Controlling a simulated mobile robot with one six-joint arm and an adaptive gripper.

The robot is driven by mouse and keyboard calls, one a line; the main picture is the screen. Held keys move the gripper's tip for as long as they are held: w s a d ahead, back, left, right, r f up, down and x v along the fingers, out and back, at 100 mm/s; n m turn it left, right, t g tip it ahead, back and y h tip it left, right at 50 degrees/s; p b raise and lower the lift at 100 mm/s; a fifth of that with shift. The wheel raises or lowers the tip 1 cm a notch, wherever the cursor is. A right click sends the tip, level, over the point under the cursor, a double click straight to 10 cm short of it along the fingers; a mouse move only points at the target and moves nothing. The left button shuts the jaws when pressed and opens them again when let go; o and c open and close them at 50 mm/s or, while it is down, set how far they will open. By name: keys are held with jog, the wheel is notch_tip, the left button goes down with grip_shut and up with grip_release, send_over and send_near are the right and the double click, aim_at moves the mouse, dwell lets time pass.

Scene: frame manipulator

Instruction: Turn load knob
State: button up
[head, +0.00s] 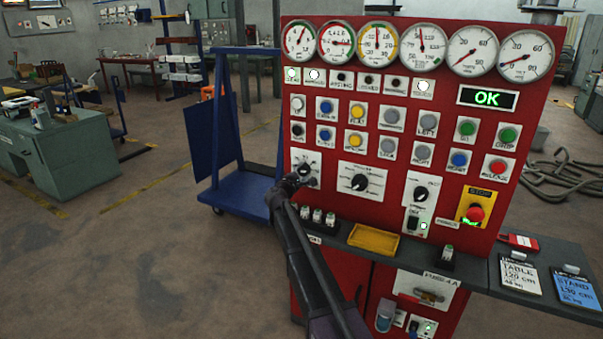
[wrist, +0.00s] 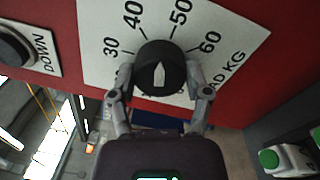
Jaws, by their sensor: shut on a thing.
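The load knob (wrist: 160,68) is a round black dial with a white pointer, on a white plate (wrist: 95,30) marked 30, 40, 50, 60 and KG. In the wrist view its pointer points up, between 40 and 50. My gripper (wrist: 162,84) is shut on the knob, with one grey finger on its left side and one on its right. In the head view my gripper (head: 303,175) is at the left knob plate (head: 307,158) of the red panel and hides much of the knob.
A second knob (head: 360,183) sits right of my gripper, with a red stop button (head: 475,213) further right. A yellow tray (head: 373,240) lies on the ledge. A blue cart (head: 240,195) stands left.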

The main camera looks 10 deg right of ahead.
jog(key=shift+w, duration=0.2)
jog(key=o, duration=1.2)
jog(key=shift+s, duration=0.1)
